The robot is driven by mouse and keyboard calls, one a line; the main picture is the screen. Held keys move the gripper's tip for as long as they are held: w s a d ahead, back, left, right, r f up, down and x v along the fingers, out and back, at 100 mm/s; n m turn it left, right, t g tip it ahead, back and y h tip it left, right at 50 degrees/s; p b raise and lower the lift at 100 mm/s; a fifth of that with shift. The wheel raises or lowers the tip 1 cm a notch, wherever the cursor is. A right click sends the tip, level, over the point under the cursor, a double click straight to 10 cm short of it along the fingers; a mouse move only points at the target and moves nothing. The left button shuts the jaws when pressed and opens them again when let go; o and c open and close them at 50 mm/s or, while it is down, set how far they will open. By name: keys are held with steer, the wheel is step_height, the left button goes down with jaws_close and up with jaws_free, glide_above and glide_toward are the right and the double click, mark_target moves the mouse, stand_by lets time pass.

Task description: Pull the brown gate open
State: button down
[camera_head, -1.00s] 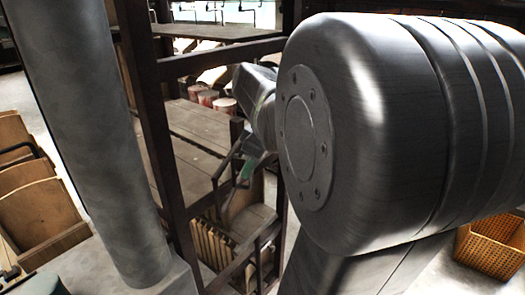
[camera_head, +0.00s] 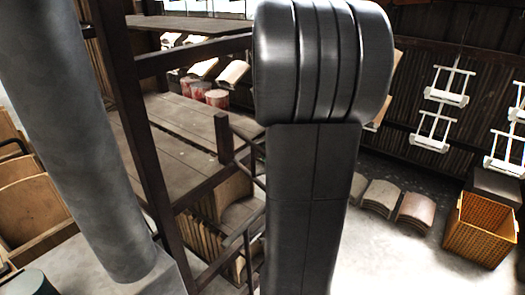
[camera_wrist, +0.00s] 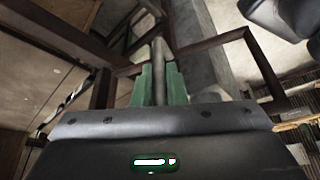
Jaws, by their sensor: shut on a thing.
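The brown gate (camera_wrist: 215,42) shows in the wrist view as a dark frame with a bar that reaches away to the right and then bends down. My gripper (camera_wrist: 160,88) has green fingers, closed around a slim upright bar of the gate in the middle of that view. In the head view my arm hides the gripper and most of the gate. Only some thin dark rails show just left of the arm, and I cannot tell which of them belong to the gate.
A thick grey column (camera_head: 85,130) and dark posts stand at the left. Wooden shelves (camera_head: 175,135) hold red-topped cans and curved tiles. An orange crate (camera_head: 483,230) and tile stacks (camera_head: 398,203) stand at the right on open floor. White hangers (camera_head: 440,105) hang behind them.

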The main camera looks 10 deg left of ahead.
steer(key=shift+w+d, duration=0.2)
steer(key=shift+w, duration=0.4)
steer(key=c, duration=1.5)
jaws_free()
steer(key=shift+a, duration=0.15)
steer(key=v, duration=1.4)
steer(key=shift+a+f, duration=0.1)
steer(key=shift+f, duration=0.05)
